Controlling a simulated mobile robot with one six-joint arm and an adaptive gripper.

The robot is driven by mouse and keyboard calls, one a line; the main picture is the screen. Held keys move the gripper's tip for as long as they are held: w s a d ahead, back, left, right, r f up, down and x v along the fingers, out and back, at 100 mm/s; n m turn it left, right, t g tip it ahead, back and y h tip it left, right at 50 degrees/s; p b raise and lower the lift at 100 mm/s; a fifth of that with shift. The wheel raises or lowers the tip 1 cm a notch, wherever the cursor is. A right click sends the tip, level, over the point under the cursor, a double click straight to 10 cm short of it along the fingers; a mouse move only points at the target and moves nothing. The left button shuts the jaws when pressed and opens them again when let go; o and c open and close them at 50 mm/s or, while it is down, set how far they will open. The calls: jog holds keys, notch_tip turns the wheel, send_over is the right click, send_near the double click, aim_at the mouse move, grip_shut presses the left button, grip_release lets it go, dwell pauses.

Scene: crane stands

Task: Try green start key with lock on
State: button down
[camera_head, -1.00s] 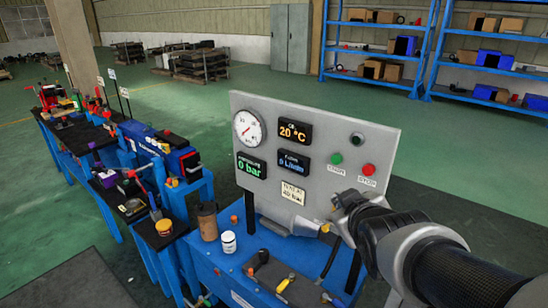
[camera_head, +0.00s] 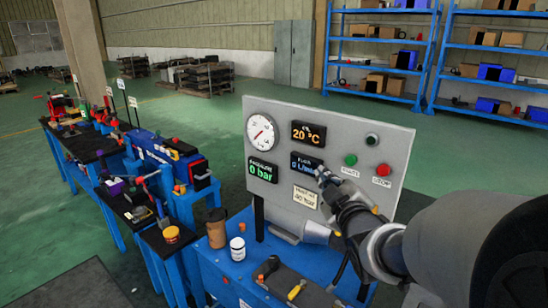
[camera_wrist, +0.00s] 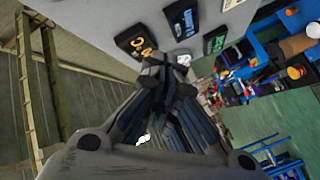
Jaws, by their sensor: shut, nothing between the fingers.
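The green start key (camera_head: 351,159) is a round button on the right part of the grey upright panel (camera_head: 395,150), with a START label under it. The red stop key (camera_head: 383,170) is to its right. A dark round fitting (camera_head: 371,139) sits above and between them; I cannot tell whether it is the lock. My gripper (camera_head: 322,172) is shut and empty, left of and slightly below the green key in the picture, overlapping the flow display's right end. In the wrist view the closed fingers (camera_wrist: 168,66) point towards the panel; neither key shows there.
The panel carries a round gauge (camera_head: 262,132), an orange 20 °C display (camera_head: 309,134), a green 0 bar display (camera_head: 262,172) and a 40 bar plate (camera_head: 305,196). A brown cup (camera_head: 216,228) and white jar (camera_head: 238,249) stand on the blue bench. Tools lie in front.

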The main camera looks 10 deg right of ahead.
aim_at(346, 163)
jog(key=shift+w+d+p, duration=0.35)
jog(key=shift+w+d, duration=0.55)
jog(key=shift+d, duration=0.25)
jog(key=shift+w+d+p, duration=0.4)
jog(key=shift+w+d, duration=0.5)
jog(key=shift+d, duration=0.2)
jog(key=shift+w+d+p, duration=0.35)
jog(key=shift+w+d, duration=0.55)
jog(key=shift+d, duration=0.25)
jog(key=shift+d, duration=0.1)
jog(key=shift+w+d, duration=0.25)
jog(key=shift+w+d, duration=0.3)
jog(key=shift+d, duration=0.1)
jog(key=shift+b, duration=0.35)
jog(key=shift+s+a+b, duration=0.5)
jog(key=shift+s+a, duration=0.1)
jog(key=shift+a, duration=0.15)
